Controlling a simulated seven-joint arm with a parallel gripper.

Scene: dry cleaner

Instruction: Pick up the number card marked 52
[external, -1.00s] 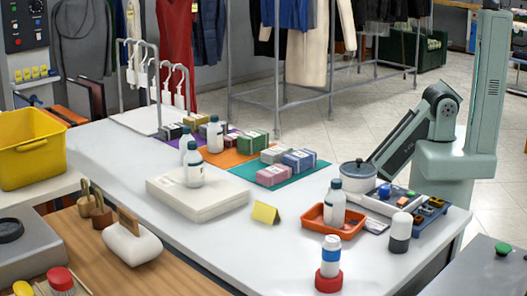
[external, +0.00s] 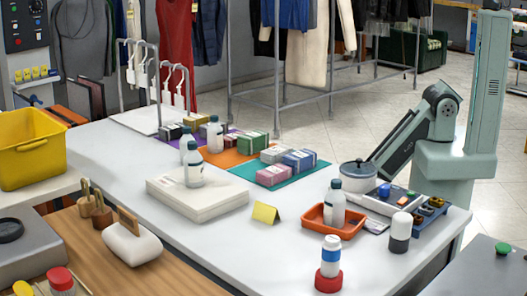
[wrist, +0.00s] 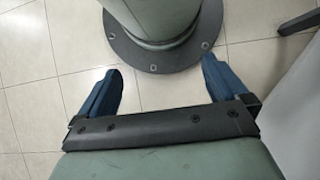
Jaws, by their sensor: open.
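A small yellow folded card (external: 265,213) stands on the white counter, left of the orange tray (external: 313,222). No number can be read on it, so I cannot tell whether it is the card marked 52. A small flat item (external: 376,227) lies just right of the tray; its marking is too small to read. My gripper (wrist: 163,86) shows in the wrist view with its two blue fingers wide apart and nothing between them, above the tiled floor. In the external view my gripper is hidden.
White bottles stand in the orange tray and on a pale flat box (external: 196,198). A grey pot (external: 358,176), a white bottle with a black base (external: 400,233) and a red-based bottle (external: 329,264) are near the right end. The counter's front middle is clear.

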